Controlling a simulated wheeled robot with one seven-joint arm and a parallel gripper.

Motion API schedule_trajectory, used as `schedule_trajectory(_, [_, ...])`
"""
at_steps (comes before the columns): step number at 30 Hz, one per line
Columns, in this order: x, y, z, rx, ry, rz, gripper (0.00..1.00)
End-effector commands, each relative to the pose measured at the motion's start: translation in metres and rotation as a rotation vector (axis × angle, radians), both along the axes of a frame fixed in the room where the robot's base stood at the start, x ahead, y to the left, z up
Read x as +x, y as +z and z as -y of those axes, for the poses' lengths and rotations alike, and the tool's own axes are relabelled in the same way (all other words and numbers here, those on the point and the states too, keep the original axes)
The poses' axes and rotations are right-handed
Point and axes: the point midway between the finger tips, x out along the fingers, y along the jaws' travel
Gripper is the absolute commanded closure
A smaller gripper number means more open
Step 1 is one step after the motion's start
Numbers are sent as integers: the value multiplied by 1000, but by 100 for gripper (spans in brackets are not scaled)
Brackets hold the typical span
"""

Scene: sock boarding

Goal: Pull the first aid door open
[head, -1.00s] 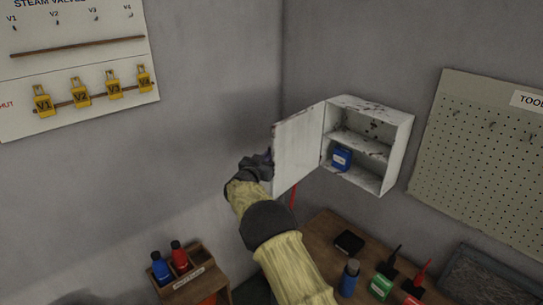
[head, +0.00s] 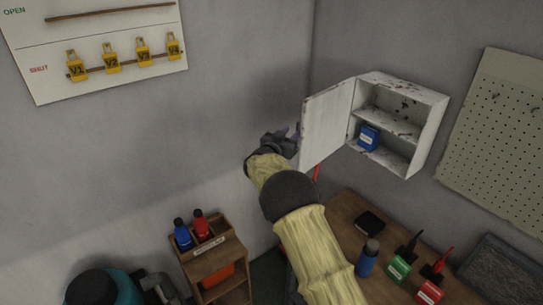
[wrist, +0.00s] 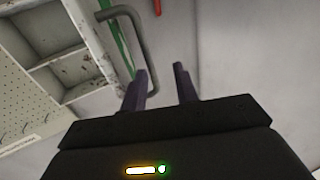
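The white, worn first aid cabinet (head: 425,130) hangs on the wall with its door (head: 325,122) swung wide open to the left. In the wrist view, a grey bar handle (wrist: 143,45) stands beside the fingers, close to the left one. My gripper (head: 296,132) is at the door's free edge in the head view, where the door partly hides the fingertips. In the wrist view my gripper (wrist: 160,80) has its two fingers apart with a gap between them. I cannot tell whether a finger touches the handle or door.
A blue box (head: 368,137) sits inside the cabinet. Below, a wooden bench (head: 345,215) holds a dark bottle (head: 368,258) and several small items. A wooden caddy (head: 215,255) with bottles stands at lower left. A pegboard (head: 500,130) hangs at right.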

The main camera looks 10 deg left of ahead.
Motion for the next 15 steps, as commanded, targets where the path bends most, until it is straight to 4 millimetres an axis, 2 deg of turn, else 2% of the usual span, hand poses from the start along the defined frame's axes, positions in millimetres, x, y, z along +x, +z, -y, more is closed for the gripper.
schedule_trajectory(15, [-92, -4, -30, 1, 3, 0, 70])
